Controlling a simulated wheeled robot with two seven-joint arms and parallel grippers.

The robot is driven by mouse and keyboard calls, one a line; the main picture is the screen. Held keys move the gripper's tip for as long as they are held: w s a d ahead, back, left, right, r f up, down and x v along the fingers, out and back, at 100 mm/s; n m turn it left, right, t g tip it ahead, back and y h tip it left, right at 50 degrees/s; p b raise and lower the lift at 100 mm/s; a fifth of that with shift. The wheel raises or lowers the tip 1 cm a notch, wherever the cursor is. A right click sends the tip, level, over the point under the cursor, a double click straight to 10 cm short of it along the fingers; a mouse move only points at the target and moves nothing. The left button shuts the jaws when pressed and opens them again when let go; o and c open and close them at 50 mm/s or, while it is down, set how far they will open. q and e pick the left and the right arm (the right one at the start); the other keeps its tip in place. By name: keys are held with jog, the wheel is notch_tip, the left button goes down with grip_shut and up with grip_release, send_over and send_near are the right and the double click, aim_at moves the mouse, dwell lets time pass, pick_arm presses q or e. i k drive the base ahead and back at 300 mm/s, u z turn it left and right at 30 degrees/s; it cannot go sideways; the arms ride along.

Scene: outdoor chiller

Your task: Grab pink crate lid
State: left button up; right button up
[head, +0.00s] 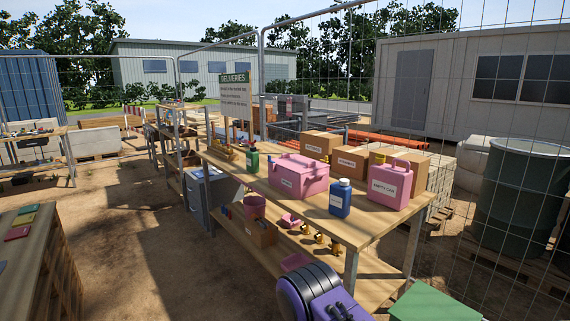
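A pink crate (300,178) with a white label on its front stands near the middle of the wooden table. Its pink lid (300,162) appears to lie on top, closed or nearly so; I cannot tell whether it is fastened. A smaller pink handled container (389,187) with a white label stands to the right, at the table's near end. A blue bottle (340,198) stands between them, close to the table's front edge. Neither of my grippers is in view.
The wooden table (262,182) also holds cardboard boxes (320,144) behind the crate and a green bottle (252,158) at its left. Pink items lie on the lower shelf. A purple-and-dark rounded object (312,293) and a green surface (435,305) are in front. Bare ground lies left.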

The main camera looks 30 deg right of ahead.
aim_at(300, 165)
jog(key=u, duration=0.2)
jog(key=i, duration=1.65)
jog(key=z, duration=0.55)
jog(key=i, duration=1)
jog(key=z, duration=0.65)
